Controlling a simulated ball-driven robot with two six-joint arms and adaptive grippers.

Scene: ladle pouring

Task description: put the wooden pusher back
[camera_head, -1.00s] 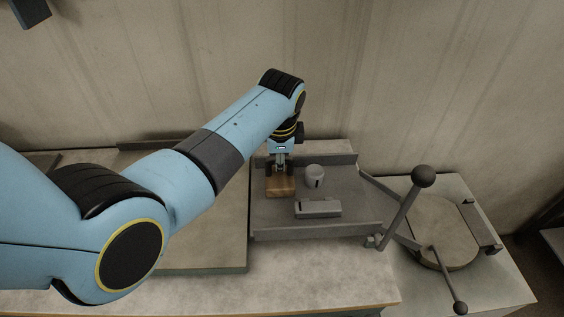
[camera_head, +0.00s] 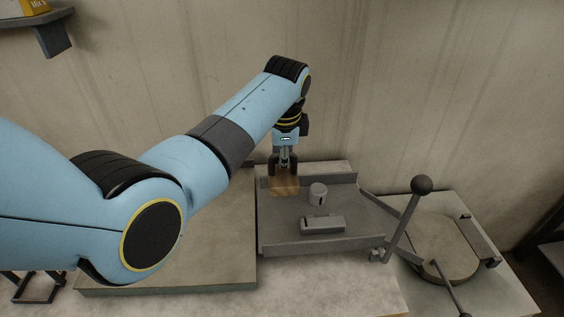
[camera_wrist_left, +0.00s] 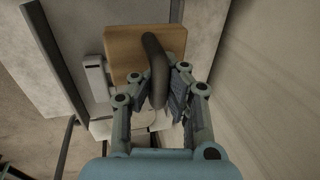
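My left gripper (camera_head: 284,170) points down over the block. Its fingers (camera_wrist_left: 160,95) close around the handle, one on each side. I cannot tell whether the block touches the tray floor. My right gripper is not in view.
A grey cup-like piece (camera_head: 318,195) and a grey slotted block (camera_head: 323,225) sit in the tray, right of the pusher. A ball-topped lever (camera_head: 422,186) and a round plate (camera_head: 445,248) stand to the right. A flat board (camera_head: 170,280) lies left of the tray.

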